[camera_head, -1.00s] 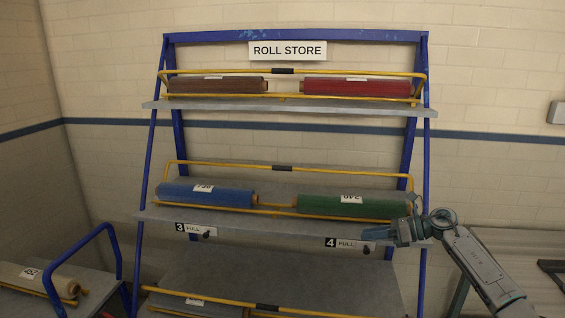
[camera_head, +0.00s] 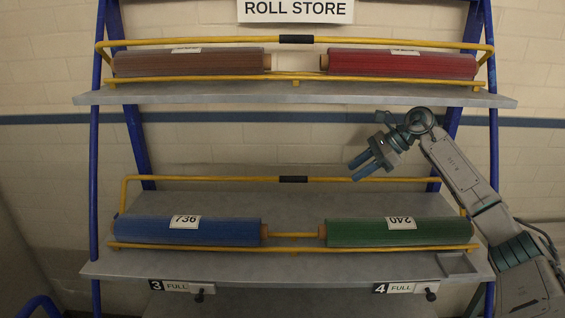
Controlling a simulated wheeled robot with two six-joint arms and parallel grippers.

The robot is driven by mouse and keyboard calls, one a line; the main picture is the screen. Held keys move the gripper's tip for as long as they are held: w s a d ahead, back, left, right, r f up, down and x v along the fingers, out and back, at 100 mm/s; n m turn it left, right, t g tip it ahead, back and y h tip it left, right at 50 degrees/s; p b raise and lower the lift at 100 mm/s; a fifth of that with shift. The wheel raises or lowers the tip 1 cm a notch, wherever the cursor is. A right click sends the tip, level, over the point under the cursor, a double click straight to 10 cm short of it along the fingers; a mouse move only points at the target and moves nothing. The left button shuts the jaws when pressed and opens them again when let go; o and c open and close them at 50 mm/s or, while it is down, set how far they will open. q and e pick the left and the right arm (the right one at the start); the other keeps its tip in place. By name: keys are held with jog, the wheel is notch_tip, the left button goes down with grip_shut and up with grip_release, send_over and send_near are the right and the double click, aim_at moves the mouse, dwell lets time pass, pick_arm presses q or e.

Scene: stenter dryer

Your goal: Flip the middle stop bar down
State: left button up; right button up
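The middle stop bar (camera_head: 225,180) is a yellow bar with a black grip (camera_head: 293,179) at its centre. It stands raised above the middle shelf (camera_head: 290,262), higher in the picture than the blue roll (camera_head: 190,232) and the green roll (camera_head: 390,233). My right gripper (camera_head: 355,170) points down and left, with its two fingers apart and nothing between them. Its fingertips show just above the bar, right of the black grip; whether they touch the bar cannot be told. My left gripper is out of view.
The top shelf (camera_head: 300,95) holds a brown roll (camera_head: 190,64) and a red roll (camera_head: 400,65), with its own yellow bar (camera_head: 210,42). A lower yellow rail (camera_head: 290,248) runs along the middle shelf's front. Blue frame posts (camera_head: 94,190) stand at both sides.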

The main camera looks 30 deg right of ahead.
jog(key=p, duration=0.6)
send_over(303, 178)
jog(key=s+d, duration=0.2)
jog(key=shift+w+r, duration=0.25)
jog(key=shift+r, duration=0.2)
jog(key=p+x, duration=0.1)
jog(key=x, duration=0.3)
jog(key=shift+s+d+f+p, duration=0.1)
jog(key=shift+f+p, duration=0.05)
jog(key=shift+p, duration=0.2)
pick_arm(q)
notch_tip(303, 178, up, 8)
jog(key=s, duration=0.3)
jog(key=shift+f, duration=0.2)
pick_arm(e)
jog(key=shift+w+a+f, duration=0.2)
jog(key=shift+a+f, duration=0.05)
jog(key=shift+f, duration=0.2)
grip_shut()
